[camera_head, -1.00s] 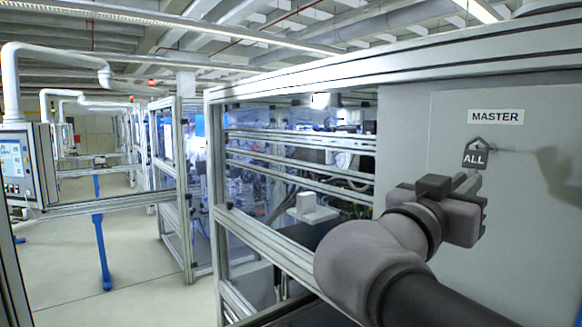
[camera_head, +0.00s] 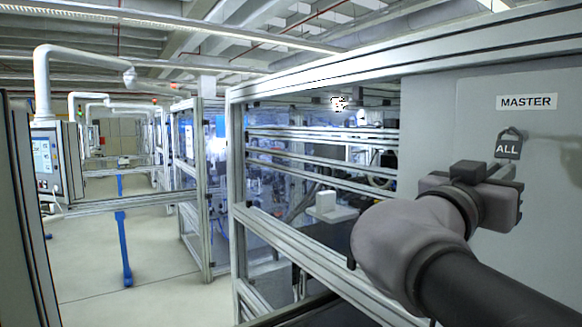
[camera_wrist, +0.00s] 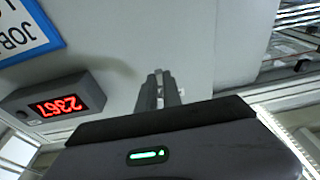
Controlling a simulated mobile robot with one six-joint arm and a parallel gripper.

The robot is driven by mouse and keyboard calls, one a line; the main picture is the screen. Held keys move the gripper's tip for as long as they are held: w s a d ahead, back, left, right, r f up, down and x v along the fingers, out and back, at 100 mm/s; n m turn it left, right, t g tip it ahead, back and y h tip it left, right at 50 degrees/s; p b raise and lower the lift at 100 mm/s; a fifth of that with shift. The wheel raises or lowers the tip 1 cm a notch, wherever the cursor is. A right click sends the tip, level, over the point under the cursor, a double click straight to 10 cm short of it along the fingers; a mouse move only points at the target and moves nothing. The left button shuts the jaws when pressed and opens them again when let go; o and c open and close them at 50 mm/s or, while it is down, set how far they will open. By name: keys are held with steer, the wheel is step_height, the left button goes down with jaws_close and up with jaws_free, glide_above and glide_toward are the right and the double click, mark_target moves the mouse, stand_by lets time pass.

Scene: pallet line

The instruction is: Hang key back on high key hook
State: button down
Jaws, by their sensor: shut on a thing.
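A dark grey tag marked ALL (camera_head: 508,148), with a loop at its top, stands upright in the head view, just above my fingertips. My gripper (camera_head: 508,172) is shut on its lower end, in front of the grey panel (camera_head: 550,215). A white MASTER label (camera_head: 527,102) is on the panel above the tag. No hook can be made out; whether the loop touches one cannot be told. In the wrist view my fingers (camera_wrist: 158,82) are close together against the panel, and the tag cannot be made out.
The wrist view shows a box with a red digital display (camera_wrist: 52,105) and a blue-edged sign (camera_wrist: 28,28) near the fingers. A metal-framed machine cell (camera_head: 238,185) stands left of the panel. A screen console (camera_head: 48,160) stands at far left, with open floor (camera_head: 150,255) between.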

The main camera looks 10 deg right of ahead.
steer(key=c, duration=1.4)
jaws_free()
steer(key=shift+c, duration=0.2)
